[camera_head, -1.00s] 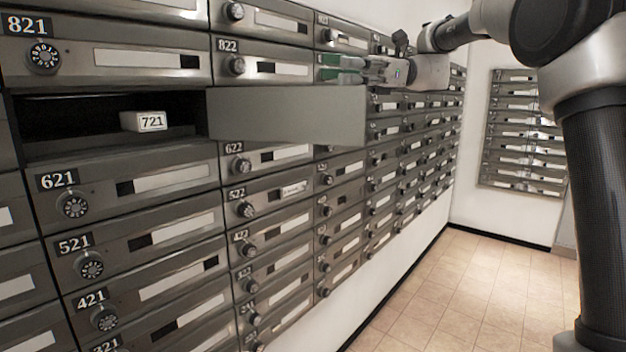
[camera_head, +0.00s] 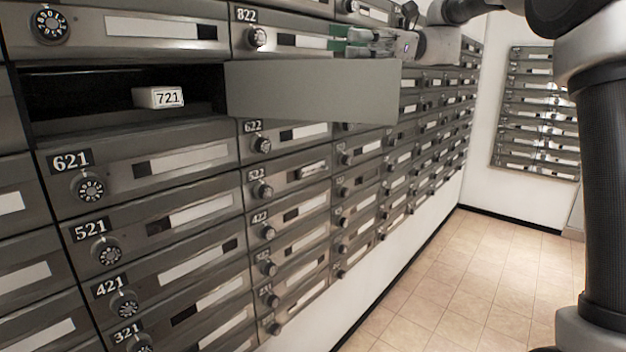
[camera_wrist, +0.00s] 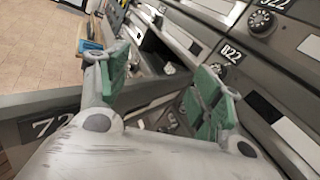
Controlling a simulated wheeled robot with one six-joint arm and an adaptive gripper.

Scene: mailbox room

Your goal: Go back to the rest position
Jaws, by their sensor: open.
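My gripper (camera_head: 362,42) is up at the right in the head view, by the row of mailbox 822 (camera_head: 257,37) and above the open door. In the wrist view my gripper (camera_wrist: 160,95) shows two green finger pads spread apart with nothing between them. Mailbox 721 stands open; its grey door (camera_head: 312,92) sticks out into the room. A small white box (camera_head: 158,97) marked 721 sits inside the dark compartment. In the wrist view a number plate starting with 72 (camera_wrist: 50,126) shows on a grey panel near the left finger.
Shut mailboxes with dials, such as 621 (camera_head: 140,165), fill the wall below and beside. Another mailbox block (camera_head: 540,110) hangs on the far wall. The tiled floor (camera_head: 460,270) at the right is clear. The open door juts out just below my gripper.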

